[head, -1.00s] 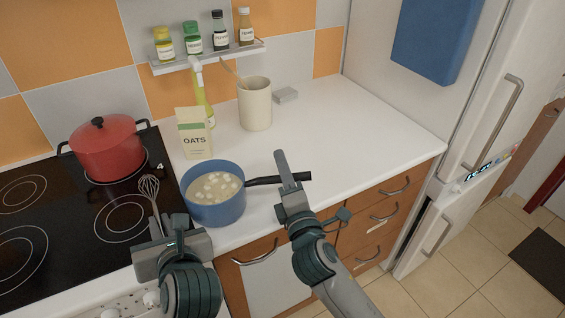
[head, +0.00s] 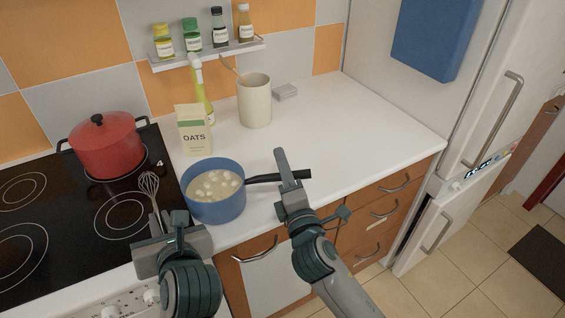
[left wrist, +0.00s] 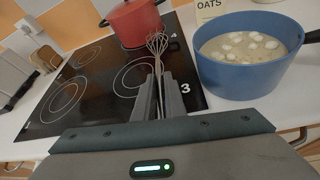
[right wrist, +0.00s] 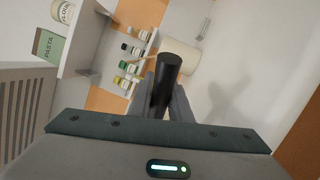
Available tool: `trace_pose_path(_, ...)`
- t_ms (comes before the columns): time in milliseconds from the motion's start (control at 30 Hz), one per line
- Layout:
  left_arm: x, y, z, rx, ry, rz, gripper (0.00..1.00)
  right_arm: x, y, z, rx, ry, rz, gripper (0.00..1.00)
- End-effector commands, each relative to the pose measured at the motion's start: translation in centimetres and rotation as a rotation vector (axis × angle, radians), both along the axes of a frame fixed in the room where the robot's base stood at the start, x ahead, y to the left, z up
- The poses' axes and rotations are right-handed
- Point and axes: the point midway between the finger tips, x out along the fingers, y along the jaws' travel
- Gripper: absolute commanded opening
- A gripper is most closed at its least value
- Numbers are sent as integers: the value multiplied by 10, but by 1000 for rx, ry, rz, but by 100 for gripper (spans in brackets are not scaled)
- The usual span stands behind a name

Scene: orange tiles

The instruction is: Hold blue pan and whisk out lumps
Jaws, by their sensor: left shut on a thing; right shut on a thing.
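The blue pan (head: 216,205) stands on the white counter just right of the hob, with pale liquid and several white lumps inside. Its black handle (head: 262,179) points right. My right gripper (head: 291,182) is shut on that handle, and the handle's dark end (right wrist: 166,82) shows between the fingers in the right wrist view. The wire whisk (head: 150,188) stands upright, head up, left of the pan and outside it. My left gripper (head: 165,228) is shut on the whisk, and its wire head (left wrist: 157,45) rises above the fingers in the left wrist view.
A red lidded pot (head: 107,148) sits on the black hob (head: 75,215). Behind the pan stand an oats box (head: 193,131), a bottle (head: 203,95) and a beige crock (head: 254,103). A spice shelf (head: 207,53) hangs above. The counter to the right is clear.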

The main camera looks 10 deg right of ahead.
Motion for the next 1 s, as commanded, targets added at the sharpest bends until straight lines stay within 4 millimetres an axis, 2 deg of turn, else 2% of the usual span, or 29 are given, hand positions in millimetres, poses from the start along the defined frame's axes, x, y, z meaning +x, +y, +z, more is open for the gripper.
trace_pose_path(1000,0,0,0,0,0,0,0,0,0,-4,0,1,0,0)
